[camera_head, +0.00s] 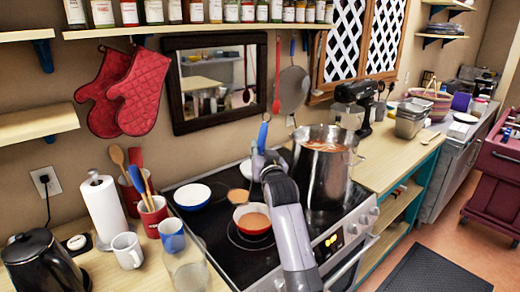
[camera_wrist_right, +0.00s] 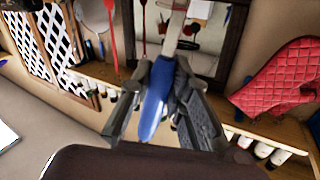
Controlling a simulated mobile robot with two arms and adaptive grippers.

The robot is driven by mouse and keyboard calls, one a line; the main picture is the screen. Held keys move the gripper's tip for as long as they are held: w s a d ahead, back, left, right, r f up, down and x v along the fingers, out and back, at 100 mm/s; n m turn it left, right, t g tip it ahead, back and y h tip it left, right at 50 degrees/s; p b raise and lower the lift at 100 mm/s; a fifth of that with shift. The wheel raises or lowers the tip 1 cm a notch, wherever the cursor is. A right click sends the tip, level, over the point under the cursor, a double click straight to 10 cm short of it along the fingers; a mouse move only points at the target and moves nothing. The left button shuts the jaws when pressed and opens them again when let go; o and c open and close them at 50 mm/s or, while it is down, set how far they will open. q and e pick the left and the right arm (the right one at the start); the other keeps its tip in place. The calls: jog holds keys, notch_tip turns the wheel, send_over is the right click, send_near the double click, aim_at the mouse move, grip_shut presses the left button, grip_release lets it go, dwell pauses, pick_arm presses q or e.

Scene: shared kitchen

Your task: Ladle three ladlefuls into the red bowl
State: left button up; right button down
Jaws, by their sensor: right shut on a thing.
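My right gripper (camera_head: 262,162) is shut on the blue handle of the ladle (camera_head: 262,136), above the stove. The wrist view also shows the handle (camera_wrist_right: 154,105) between the fingers (camera_wrist_right: 166,85). A small orange-brown round patch, apparently the filled ladle cup (camera_head: 238,197), shows just behind and left of the red bowl's rim. The red bowl (camera_head: 239,222) sits on the stove and holds orange-brown soup. The tall steel pot (camera_head: 325,182) stands behind and right of it, with orange soup inside. My left gripper is not in view.
A blue bowl with a white inside (camera_head: 192,196) is on the stove (camera_head: 213,229), left of the red bowl. A red utensil crock (camera_head: 152,215), mugs (camera_head: 127,250), a paper roll (camera_head: 101,205) and a black kettle (camera_head: 40,262) crowd the left counter.

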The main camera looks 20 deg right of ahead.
jog(key=shift+s+d+f, duration=0.1)
jog(key=shift+d, duration=0.15)
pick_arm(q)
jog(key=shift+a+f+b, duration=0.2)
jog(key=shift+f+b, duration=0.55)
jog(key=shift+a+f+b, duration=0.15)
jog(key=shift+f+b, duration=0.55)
pick_arm(e)
jog(key=d+f+m, duration=0.4)
jog(key=d+m, duration=0.1)
jog(key=d, duration=0.3)
jog(key=shift+s+f, duration=0.35)
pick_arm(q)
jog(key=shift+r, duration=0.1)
